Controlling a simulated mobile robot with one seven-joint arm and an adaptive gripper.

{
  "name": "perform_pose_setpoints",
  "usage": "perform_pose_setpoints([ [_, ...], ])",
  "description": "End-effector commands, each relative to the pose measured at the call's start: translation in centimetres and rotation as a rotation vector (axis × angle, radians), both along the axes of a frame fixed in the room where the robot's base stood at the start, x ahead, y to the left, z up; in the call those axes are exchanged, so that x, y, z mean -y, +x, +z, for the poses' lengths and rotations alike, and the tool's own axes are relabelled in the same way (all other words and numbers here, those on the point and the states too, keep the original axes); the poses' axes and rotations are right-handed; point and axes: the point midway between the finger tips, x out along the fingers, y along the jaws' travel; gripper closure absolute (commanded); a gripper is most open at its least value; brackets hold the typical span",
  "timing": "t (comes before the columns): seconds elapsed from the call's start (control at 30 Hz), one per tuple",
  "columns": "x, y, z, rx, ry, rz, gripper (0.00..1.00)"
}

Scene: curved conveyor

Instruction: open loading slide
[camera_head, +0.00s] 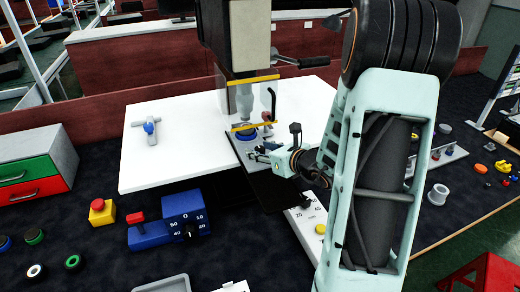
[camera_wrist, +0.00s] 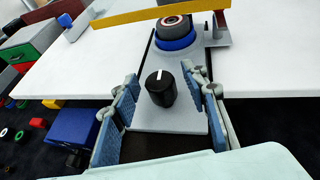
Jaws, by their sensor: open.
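The loading slide is a light grey plate (camera_wrist: 165,117) with a black round knob (camera_wrist: 159,90) that has a white mark, in the wrist view. Its far part carries a blue ring (camera_wrist: 177,42) with a grey and dark round part (camera_wrist: 178,25) in it. In the head view the blue ring (camera_head: 243,134) is under the press. My gripper (camera_wrist: 160,80) is open, with one blue-padded finger on each side of the knob; I see a gap on both sides. In the head view my gripper (camera_head: 262,151) is low over the slide, largely hiding the knob.
A clear guard with yellow edges (camera_wrist: 150,12) hangs just beyond the knob. The press (camera_head: 236,40) stands above the white table (camera_head: 180,165). A blue control box (camera_head: 184,213) and a red-topped yellow button (camera_head: 101,211) are at the left front. A panel with a yellow button (camera_head: 320,229) lies nearby.

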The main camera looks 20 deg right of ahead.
Motion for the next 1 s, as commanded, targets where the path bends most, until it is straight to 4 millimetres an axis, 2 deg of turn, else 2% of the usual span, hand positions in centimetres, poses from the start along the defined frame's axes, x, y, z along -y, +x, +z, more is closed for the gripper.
perform_pose_setpoints([
  [0.33,-0.13,0.46,-0.16,0.001,0.000,0.000,0.59],
  [0.7,-0.14,0.43,-0.16,0.001,0.000,0.000,0.98],
  [1.0,-0.11,0.43,-0.15,0.001,0.000,0.000,1.00],
])
